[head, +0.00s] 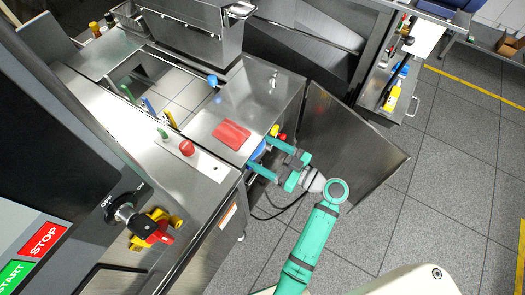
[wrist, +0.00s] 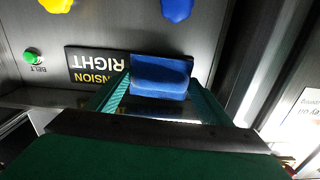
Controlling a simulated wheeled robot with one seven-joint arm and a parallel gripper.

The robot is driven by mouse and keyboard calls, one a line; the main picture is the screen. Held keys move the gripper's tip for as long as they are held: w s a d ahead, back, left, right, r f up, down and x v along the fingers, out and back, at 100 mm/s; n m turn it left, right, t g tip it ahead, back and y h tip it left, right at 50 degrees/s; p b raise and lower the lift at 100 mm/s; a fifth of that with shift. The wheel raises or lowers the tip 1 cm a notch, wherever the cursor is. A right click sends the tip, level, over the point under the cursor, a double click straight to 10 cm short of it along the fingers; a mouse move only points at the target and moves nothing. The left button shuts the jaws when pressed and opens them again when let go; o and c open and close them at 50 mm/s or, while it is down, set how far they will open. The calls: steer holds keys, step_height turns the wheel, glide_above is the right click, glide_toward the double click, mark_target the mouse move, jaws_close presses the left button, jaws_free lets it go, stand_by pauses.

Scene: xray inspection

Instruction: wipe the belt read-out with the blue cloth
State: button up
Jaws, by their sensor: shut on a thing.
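My gripper (head: 270,163) is beside the front side of the steel cabinet in the head view. It is shut on the blue cloth (wrist: 160,75), a thick folded pad between the two green fingers in the wrist view. The cloth shows only as a small blue patch (head: 258,150) in the head view. Beyond the cloth, a dark panel plate (wrist: 95,65) carries upside-down lettering that reads "RIGHT" and part of "TENSION". The cloth covers part of this plate; I cannot tell whether it touches. I cannot make out a belt read-out for certain.
A green button (wrist: 32,55) labelled "BELT", a yellow knob (wrist: 55,5) and a blue knob (wrist: 177,8) sit on the panel near the cloth. A red cloth (head: 231,134) lies on the steel top. A dark open panel (head: 345,140) stands right of my gripper.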

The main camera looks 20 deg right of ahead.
steer(key=shift+x, duration=1.05)
stand_by(0.5)
steer(key=w+d, duration=0.2)
steer(key=d, duration=0.1)
steer(key=shift+w, duration=0.25)
stand_by(0.3)
